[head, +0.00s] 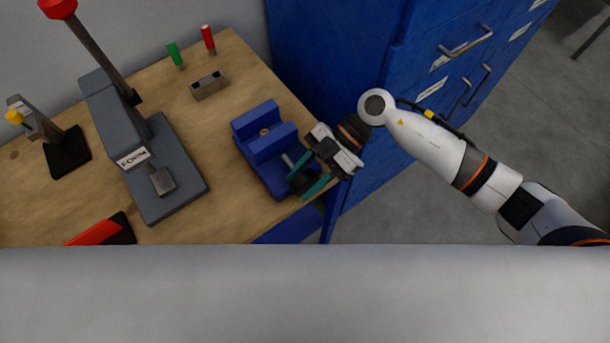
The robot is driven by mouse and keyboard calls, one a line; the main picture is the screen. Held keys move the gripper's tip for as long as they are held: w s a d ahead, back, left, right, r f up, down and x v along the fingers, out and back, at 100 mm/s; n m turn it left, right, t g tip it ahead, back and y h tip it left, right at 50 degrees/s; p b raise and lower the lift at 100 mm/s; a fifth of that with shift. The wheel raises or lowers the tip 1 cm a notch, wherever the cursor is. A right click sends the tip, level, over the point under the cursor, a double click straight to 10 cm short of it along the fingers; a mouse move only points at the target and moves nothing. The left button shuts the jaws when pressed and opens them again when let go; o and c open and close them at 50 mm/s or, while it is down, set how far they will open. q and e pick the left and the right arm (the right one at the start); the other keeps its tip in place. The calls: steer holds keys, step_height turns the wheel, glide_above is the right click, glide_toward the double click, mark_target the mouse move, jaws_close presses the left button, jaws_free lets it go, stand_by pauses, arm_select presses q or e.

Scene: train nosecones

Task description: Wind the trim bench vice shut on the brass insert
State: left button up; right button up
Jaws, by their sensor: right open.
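The blue bench vice (262,145) sits on the wooden bench near its right edge. A small brass insert (264,131) shows between the vice jaws; I cannot tell whether the jaws touch it. A metal screw rod comes out of the vice's front right side to a dark round handle (301,184). My right gripper (313,187) is open, with its green fingers on either side of the handle. I cannot tell whether the fingers touch it. My left gripper is not in view.
A grey press (165,165) with a red-knobbed lever stands left of the vice. A small metal block (208,85) and green (175,54) and red (208,40) pegs are behind. A blue cabinet (400,80) adjoins the bench's right. A red-black object (102,231) lies front left.

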steer(key=b+v, duration=0.3)
steer(key=v, duration=0.9)
